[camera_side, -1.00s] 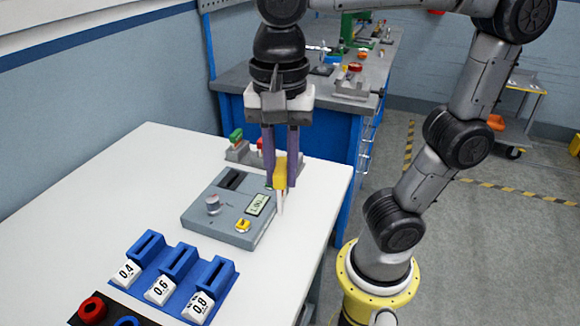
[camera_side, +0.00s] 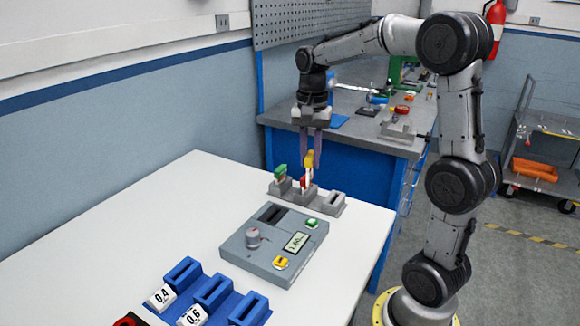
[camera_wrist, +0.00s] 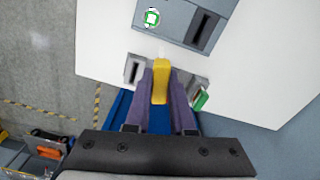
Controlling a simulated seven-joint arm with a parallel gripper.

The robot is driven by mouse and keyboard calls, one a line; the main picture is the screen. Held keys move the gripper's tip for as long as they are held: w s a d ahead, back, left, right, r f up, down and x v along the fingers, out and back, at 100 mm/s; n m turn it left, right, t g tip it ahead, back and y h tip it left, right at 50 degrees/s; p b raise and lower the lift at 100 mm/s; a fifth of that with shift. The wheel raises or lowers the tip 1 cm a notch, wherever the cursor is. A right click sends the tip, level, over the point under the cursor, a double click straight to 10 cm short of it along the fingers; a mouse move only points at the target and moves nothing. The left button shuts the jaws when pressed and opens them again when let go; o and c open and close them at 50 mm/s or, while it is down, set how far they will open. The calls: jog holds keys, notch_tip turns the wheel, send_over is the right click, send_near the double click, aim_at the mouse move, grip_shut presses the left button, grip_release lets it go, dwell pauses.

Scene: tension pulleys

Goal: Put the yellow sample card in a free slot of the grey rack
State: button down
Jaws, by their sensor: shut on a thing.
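My gripper (camera_side: 310,156) is shut on the yellow sample card (camera_side: 309,161), held upright with its pale lower part pointing down. In the wrist view the yellow sample card (camera_wrist: 161,82) sits between the two purple fingers. The grey rack (camera_side: 324,208) stands at the back of the white table. A green card (camera_side: 281,173) is in its left slot and a red card (camera_side: 304,182) in its middle slot; its right slot (camera_side: 334,197) is empty. The yellow card hangs above the rack, near the red card. In the wrist view the empty slot (camera_wrist: 135,69) is left of the card.
A grey tester (camera_side: 258,260) with a slot, knob, display and buttons stands in front of the rack. Blue numbered holders (camera_side: 214,290) stand nearer the camera. The white table (camera_side: 150,220) is clear on the left. A grey-topped blue bench (camera_side: 340,165) is behind.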

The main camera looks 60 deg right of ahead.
jog(key=s+d+f+m, duration=0.2)
jog(key=s+d+f, duration=0.2)
jog(key=d+f, duration=0.3)
jog(key=shift+d+m, duration=0.35)
jog(key=shift+m, duration=0.05)
jog(key=shift+f, duration=2.2)
dwell(2.3)
jog(key=c, duration=0.7)
grip_release()
jog(key=o, duration=0.3)
jog(key=shift+o, duration=0.2)
notch_tip(320, 180, up, 8)
dwell(0.3)
